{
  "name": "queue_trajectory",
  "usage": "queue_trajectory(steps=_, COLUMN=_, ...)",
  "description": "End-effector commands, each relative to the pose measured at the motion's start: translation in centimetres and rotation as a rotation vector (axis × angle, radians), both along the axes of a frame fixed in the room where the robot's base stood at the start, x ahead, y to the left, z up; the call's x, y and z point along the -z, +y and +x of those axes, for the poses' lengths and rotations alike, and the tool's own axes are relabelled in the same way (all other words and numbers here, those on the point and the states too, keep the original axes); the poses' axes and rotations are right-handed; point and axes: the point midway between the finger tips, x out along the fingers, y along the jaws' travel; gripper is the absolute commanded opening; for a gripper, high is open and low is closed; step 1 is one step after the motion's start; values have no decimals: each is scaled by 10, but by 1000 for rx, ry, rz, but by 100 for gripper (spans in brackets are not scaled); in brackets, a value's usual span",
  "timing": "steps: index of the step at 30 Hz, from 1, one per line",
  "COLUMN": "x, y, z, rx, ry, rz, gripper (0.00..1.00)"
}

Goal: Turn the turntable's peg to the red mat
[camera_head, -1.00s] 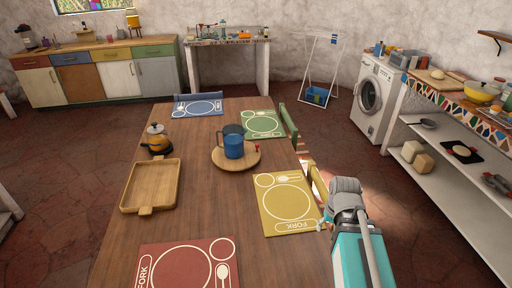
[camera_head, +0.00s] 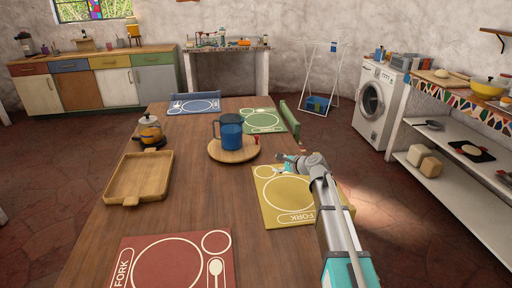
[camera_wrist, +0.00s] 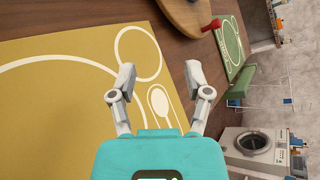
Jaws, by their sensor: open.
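The round wooden turntable (camera_head: 234,154) lies on the table with a blue pitcher (camera_head: 231,133) standing on it. Its small red peg (camera_head: 257,140) is at the right edge, on the side toward the green mat. In the wrist view the turntable's edge (camera_wrist: 186,18) and the red peg (camera_wrist: 211,24) show at the top. The red mat (camera_head: 176,262) lies at the near end of the table. My gripper (camera_head: 285,158) is over the far edge of the yellow mat, to the right of the turntable. In the wrist view my gripper (camera_wrist: 158,78) is open and empty, apart from the peg.
A yellow mat (camera_head: 283,208), a green mat (camera_head: 264,121) and a blue mat (camera_head: 194,107) lie on the table. A wooden tray (camera_head: 138,178) and a kettle (camera_head: 149,132) stand to the left. Bare tabletop (camera_head: 205,200) lies between turntable and red mat.

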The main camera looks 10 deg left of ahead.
Motion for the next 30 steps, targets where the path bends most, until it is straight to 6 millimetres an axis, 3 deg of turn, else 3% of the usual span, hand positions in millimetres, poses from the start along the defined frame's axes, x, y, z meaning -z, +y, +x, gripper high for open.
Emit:
queue_trajectory(steps=1, x=13, y=7, z=22, rx=42, ry=25, rz=82, gripper=63)
queue_trajectory(steps=6, x=18, y=22, z=72, rx=186, ry=130, rz=381, gripper=63)
queue_trajectory(steps=13, x=24, y=31, z=123, rx=325, ry=276, rz=721, gripper=63)
queue_trajectory(steps=19, x=26, y=33, z=142, rx=380, ry=346, rz=867, gripper=63)
queue_trajectory(steps=30, x=24, y=33, z=144, rx=389, ry=358, rz=891, gripper=63)
